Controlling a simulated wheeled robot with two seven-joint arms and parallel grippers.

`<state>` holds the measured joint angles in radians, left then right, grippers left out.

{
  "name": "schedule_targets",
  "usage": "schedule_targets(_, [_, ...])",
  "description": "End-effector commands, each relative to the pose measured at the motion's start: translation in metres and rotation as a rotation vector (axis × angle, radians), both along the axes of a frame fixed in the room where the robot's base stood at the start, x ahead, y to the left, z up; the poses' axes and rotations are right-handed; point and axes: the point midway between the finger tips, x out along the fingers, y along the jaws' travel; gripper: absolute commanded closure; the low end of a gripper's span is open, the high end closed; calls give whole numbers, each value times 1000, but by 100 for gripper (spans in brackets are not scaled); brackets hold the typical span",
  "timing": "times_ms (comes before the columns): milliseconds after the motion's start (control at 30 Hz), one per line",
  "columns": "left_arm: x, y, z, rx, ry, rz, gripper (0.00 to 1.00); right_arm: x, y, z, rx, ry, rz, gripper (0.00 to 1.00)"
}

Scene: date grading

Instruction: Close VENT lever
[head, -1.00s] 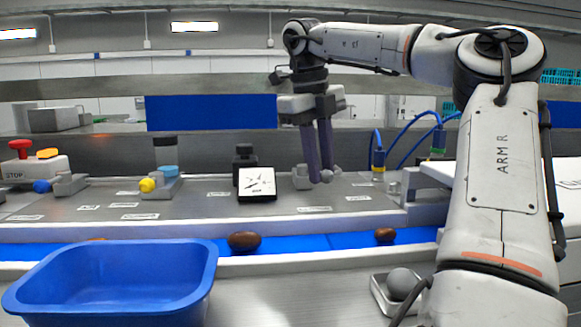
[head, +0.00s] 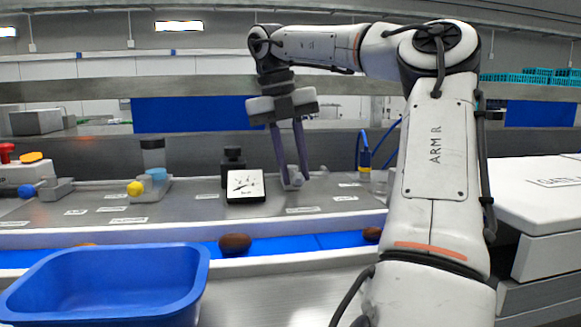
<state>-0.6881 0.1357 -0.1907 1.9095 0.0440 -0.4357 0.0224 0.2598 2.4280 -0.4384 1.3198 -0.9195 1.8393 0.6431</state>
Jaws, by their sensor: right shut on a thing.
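A lever with a grey knob (head: 296,179) stands on the grey control panel, right of the white-faced gauge. My right gripper (head: 293,179) reaches down from above with its long fingers shut on this knob. The fingers hide part of the lever and its base. Two other levers, with a yellow knob (head: 135,188) and a blue knob (head: 27,191), stand further left on the panel. The panel labels are too small to read, so I cannot tell which one says VENT. My left gripper is not in view.
A blue bin (head: 195,283) stands in front. Brown dates (head: 235,243) lie on the blue conveyor belt (head: 307,242) between bin and panel. A gauge (head: 245,186) sits close left of my right gripper. A red stop button (head: 6,149) is at far left.

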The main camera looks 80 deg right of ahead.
Motion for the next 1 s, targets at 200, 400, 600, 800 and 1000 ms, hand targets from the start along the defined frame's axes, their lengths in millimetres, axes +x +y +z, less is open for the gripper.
schedule_targets(200, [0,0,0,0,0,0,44,0,0,2,-1,-3,-7,100])
schedule_targets(400, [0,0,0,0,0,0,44,0,0,2,-1,-3,-6,74])
schedule_targets(600, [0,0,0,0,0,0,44,0,0,1,-1,-3,-5,61])
schedule_targets(800, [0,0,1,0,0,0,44,0,0,3,-1,-2,-5,61])
schedule_targets(1000, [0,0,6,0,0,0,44,5,2,29,-4,-2,-5,61])
